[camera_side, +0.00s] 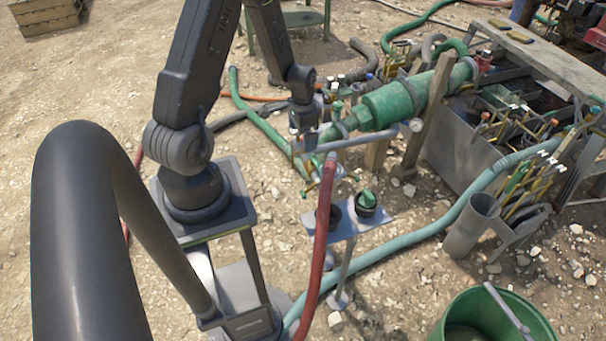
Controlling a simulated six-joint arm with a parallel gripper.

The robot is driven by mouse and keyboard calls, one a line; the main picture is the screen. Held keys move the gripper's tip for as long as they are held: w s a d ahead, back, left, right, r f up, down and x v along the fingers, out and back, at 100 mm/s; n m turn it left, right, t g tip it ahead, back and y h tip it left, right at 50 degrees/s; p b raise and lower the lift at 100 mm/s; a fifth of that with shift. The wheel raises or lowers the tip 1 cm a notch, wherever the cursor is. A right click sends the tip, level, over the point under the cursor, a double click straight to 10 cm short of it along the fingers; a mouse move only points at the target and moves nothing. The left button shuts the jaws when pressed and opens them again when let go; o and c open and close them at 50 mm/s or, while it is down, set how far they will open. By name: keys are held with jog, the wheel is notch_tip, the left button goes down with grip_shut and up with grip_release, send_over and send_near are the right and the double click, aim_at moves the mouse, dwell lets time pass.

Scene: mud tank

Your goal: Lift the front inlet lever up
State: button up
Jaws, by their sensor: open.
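My gripper (306,148) hangs downward at the left end of the green pump cylinder (395,102), close to the inlet fittings. Its jaws are small in the picture, and I see nothing held in them. A grey pipe (370,140) runs right from just below the gripper, and a red hose (322,225) drops from its left end. Small green and yellow valve parts (309,184) show below the gripper. The front inlet lever cannot be told apart clearly among these parts, nor whether it touches my gripper.
A small stand (370,224) with dark cups is below the inlet. A grey tank (455,150) with several yellow-handled tools is at right. A wooden post (426,115) stands by the cylinder. A pale green hose (410,243) crosses the gravel. A green bucket (530,318) is at lower right.

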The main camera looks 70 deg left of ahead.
aim_at(303, 193)
notch_tip(303, 193, down, 27)
jog(key=shift+f, duration=0.15)
dwell(0.4)
jog(key=c, duration=1.5)
